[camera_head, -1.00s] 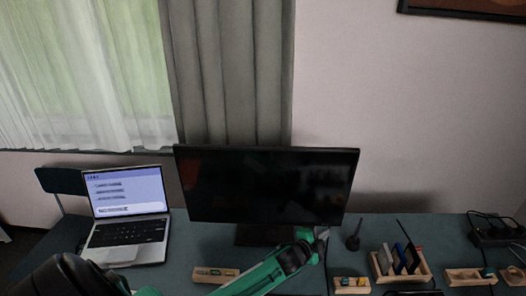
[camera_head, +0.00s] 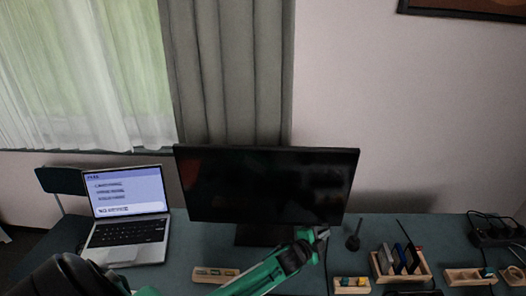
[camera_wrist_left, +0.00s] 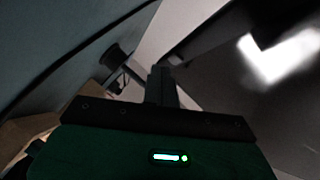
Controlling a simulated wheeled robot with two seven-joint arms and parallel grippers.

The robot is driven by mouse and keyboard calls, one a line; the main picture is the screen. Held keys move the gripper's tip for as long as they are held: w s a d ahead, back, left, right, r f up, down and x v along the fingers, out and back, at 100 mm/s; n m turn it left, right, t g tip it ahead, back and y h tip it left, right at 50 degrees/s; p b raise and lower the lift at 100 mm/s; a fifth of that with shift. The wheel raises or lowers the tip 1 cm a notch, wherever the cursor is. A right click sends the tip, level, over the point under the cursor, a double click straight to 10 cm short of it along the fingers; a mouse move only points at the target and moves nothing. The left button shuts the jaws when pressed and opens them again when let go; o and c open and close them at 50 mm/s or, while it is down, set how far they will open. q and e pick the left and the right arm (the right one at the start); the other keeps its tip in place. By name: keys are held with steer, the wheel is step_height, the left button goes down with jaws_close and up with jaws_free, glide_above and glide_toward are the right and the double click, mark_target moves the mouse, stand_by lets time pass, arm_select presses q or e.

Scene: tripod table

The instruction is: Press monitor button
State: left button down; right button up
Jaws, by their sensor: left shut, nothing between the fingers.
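The monitor (camera_head: 265,184) stands on the table with a dark, black screen. Its lower right corner is close to my left gripper (camera_head: 324,233). The gripper is shut and empty, just below the bottom edge near that corner. In the left wrist view the shut fingers (camera_wrist_left: 162,84) point up toward the dark monitor edge (camera_wrist_left: 205,38). I cannot tell whether the fingertips touch the monitor. No button can be made out in either view. My right gripper is not in view.
An open laptop (camera_head: 125,232) stands at the left on the dark table (camera_head: 215,238). Wooden trays (camera_head: 352,291) and a wooden holder with upright items (camera_head: 402,262) lie to the right. A small dark stand (camera_head: 353,242) is right of my gripper. Cables and a black box (camera_head: 495,233) lie far right.

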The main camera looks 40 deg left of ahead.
arm_select(q)
steer(key=shift+w+a, duration=0.25)
steer(key=shift+w, duration=0.1)
steer(key=shift+w, duration=0.1)
stand_by(0.5)
steer(key=shift+s+d, duration=0.25)
steer(key=shift+s, duration=0.25)
steer(key=shift+s+d+p, duration=0.35)
steer(key=shift+s+p, duration=0.05)
steer(key=shift+s+d+p, duration=0.25)
steer(key=shift+s+d, duration=0.45)
steer(key=shift+s, duration=0.35)
steer(key=shift+s+d+p, duration=0.25)
steer(key=shift+s+d, duration=0.45)
steer(key=shift+s, duration=0.35)
